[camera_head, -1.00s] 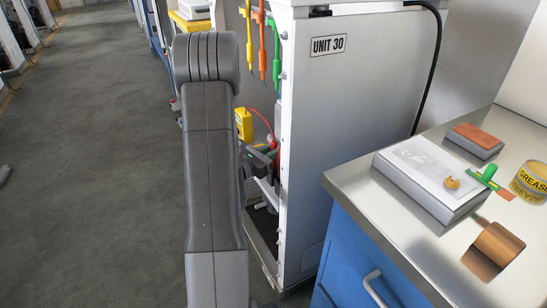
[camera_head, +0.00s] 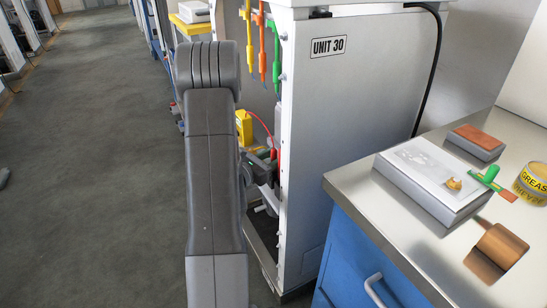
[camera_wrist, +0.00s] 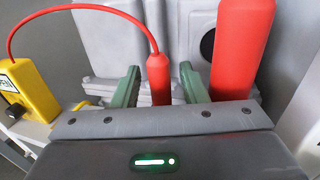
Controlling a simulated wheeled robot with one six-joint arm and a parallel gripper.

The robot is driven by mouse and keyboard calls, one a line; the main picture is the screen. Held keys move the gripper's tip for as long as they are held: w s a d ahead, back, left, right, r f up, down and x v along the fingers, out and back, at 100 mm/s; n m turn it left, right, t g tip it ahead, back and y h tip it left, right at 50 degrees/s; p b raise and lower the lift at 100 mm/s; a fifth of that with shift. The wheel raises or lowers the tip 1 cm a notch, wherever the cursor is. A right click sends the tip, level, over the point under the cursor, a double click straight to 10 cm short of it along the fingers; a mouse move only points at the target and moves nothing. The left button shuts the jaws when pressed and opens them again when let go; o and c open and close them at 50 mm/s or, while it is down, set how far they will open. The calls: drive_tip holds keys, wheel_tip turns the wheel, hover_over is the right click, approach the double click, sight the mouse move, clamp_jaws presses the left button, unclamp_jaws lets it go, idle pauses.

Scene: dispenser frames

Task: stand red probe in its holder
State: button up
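The red probe (camera_wrist: 158,78) is upright in the wrist view, with a red cable looping from its top to a yellow meter box (camera_wrist: 22,90) at the left. My gripper (camera_wrist: 159,85) has its two green fingers on either side of the probe, with a visible gap on each side. The probe's lower end is hidden behind my gripper's body. I cannot make out a holder for certain. In the head view my gripper is largely hidden behind my arm and the cabinet edge; the yellow meter box (camera_head: 243,127) shows beside my arm.
A larger red cylinder (camera_wrist: 241,45) stands just right of the right finger. Grey housings are behind. In the head view, the white UNIT 30 cabinet (camera_head: 350,120) has coloured tools hanging at its left edge. A bench (camera_head: 420,240) with several items is at the right.

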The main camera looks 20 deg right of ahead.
drive_tip(key=p+v, duration=0.1)
drive_tip(key=v, duration=1.1)
drive_tip(key=shift+d, duration=0.15)
idle(1.8)
